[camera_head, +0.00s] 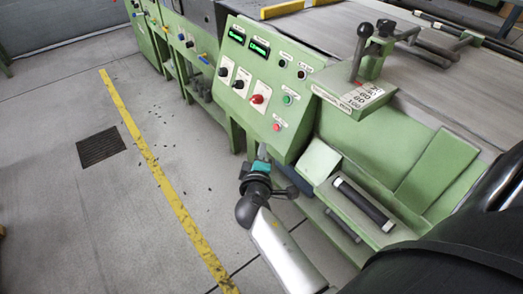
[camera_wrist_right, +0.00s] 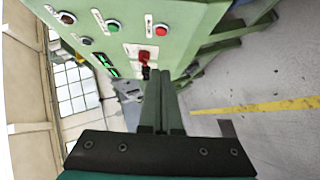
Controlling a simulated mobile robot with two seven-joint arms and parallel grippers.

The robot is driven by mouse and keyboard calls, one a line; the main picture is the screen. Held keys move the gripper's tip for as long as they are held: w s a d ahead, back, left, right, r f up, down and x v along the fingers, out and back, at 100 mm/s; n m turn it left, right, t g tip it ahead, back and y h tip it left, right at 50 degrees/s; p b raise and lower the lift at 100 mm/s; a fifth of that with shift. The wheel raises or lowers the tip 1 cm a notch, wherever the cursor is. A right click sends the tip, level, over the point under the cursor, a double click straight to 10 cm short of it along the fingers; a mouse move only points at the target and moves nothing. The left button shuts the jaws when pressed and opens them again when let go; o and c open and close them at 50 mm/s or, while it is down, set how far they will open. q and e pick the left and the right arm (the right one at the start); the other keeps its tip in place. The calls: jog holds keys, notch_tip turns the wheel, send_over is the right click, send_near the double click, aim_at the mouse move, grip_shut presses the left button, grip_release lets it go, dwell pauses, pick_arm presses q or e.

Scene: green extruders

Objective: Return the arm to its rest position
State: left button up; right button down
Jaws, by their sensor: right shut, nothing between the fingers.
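My right gripper (camera_head: 262,152) is just below and in front of the green control panel (camera_head: 247,104), at the end of my white and dark grey arm. In the right wrist view its two dark fingers (camera_wrist_right: 160,74) lie side by side, shut, with nothing between them. They overlap the lower part of the panel in that picture; I cannot tell whether they touch it. A red knob (camera_wrist_right: 148,57) is just beyond the fingertips in the picture. It also shows in the head view (camera_head: 257,99). My left gripper is not in view.
The green machine (camera_head: 437,150) stands along the right, with a lever (camera_head: 361,52) above a labelled box and a black bar (camera_head: 364,201) on a low green ledge. Open grey floor (camera_head: 60,200) with a yellow line (camera_head: 160,180) and a dark grate (camera_head: 100,147) lies left.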

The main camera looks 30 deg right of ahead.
dwell(0.3)
jog(key=s+a+f+g+y+p, duration=0.1)
jog(key=s+a+f+g+y, duration=0.3)
jog(key=f, duration=0.6)
jog(key=s+a+f+y+p, duration=0.2)
jog(key=s+f, duration=0.3)
jog(key=f, duration=0.5)
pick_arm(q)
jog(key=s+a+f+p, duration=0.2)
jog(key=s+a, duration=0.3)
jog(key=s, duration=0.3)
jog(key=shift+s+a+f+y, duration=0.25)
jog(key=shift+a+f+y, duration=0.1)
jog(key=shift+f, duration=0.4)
pick_arm(e)
jog(key=s+f+m+g+y, duration=0.1)
jog(key=s+f, duration=0.3)
jog(key=s, duration=0.4)
jog(key=s+d+f+m+g, duration=0.1)
jog(key=s+f, duration=0.3)
jog(key=s, duration=0.5)
jog(key=s+f+m+g+y, duration=0.1)
jog(key=s+f+m+g, duration=0.1)
jog(key=s, duration=0.6)
notch_tip(320, 180, down, 2)
jog(key=shift+s+d+f+m+g+y, duration=0.1)
jog(key=shift+s+d+m+g+y, duration=0.25)
jog(key=shift+g, duration=0.35)
